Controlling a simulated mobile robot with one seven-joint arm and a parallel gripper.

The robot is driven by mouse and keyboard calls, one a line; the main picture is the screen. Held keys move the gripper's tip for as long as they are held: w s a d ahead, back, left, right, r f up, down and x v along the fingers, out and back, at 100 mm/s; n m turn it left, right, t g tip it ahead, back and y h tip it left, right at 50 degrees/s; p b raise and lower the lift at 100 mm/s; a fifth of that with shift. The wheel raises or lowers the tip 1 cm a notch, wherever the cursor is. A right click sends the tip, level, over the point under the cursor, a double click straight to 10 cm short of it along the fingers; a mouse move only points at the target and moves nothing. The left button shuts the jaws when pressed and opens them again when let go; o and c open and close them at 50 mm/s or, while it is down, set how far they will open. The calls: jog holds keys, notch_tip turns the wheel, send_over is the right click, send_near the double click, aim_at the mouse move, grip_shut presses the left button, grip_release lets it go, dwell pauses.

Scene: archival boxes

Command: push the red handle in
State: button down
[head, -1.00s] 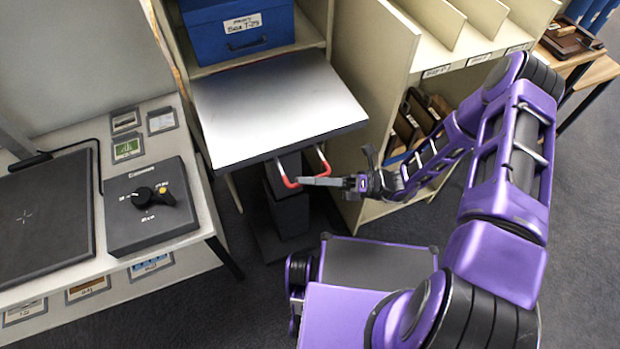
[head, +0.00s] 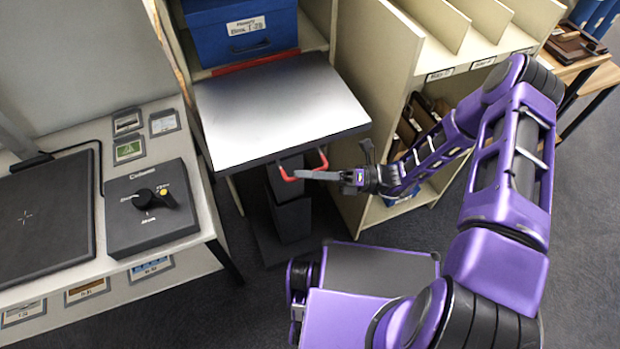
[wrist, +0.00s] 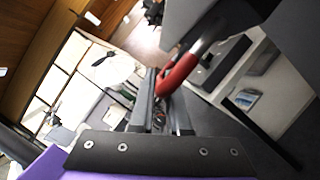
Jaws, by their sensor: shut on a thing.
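The red handle (head: 303,170) is a U-shaped bar under the front edge of a flat, silver-topped platform (head: 265,105). My gripper (head: 299,174) reaches it from the right and is shut on its front bar. In the wrist view the handle (wrist: 178,75) runs from the platform's underside down to the fingers (wrist: 157,100). The fingers hide part of the bar. A red strip (head: 255,65) shows along the platform's back edge, in front of the blue box.
A blue box (head: 240,30) sits on the shelf behind the platform. A shelf unit (head: 365,110) with brown items stands close on the right. A desk with a dark control box (head: 150,208) is on the left. A dark column (head: 290,212) stands beneath the platform.

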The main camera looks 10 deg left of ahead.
jog(key=c, duration=0.9)
grip_release()
jog(key=shift+d, duration=0.1)
jog(key=b+v, duration=0.1)
jog(key=v, duration=1.6)
jog(key=shift+s+d+f, duration=0.1)
jog(key=shift+d+f, duration=0.05)
jog(key=shift+f, duration=0.05)
